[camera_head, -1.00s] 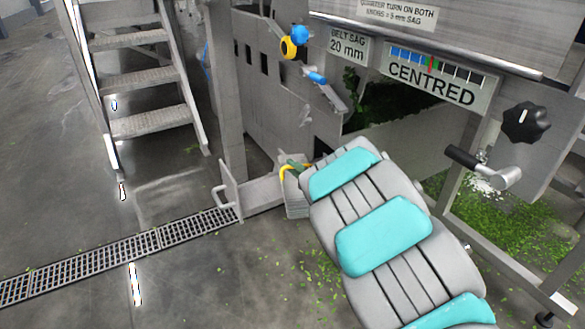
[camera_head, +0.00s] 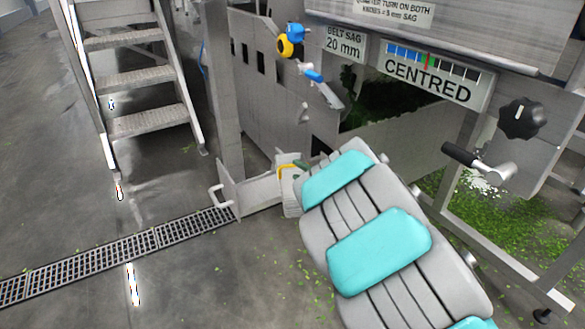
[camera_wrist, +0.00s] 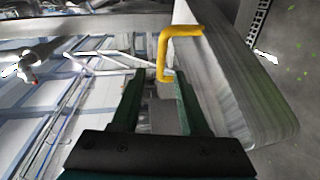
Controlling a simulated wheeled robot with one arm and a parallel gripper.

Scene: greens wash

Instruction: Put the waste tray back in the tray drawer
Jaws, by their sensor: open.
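The waste tray (camera_head: 291,198) is a grey box with a yellow handle (camera_head: 285,167). In the head view it is at the right end of the tray drawer (camera_head: 262,191), mostly hidden behind my arm; I cannot tell whether it rests inside. The drawer is a low grey metal trough, pulled out, with a front plate and pull handle at its left. In the wrist view the tray's grey wall (camera_wrist: 225,85) and yellow handle (camera_wrist: 182,31) are just beyond my gripper (camera_wrist: 157,75). My green fingers are open, and the handle's lower end shows near the fingertips.
A floor drain grate (camera_head: 120,255) runs up to the drawer front. Metal steps (camera_head: 145,85) stand at the upper left. The machine frame (camera_head: 280,90) rises behind the drawer, with a black knob (camera_head: 522,118) and crank (camera_head: 480,160) at right. Greens litter the floor.

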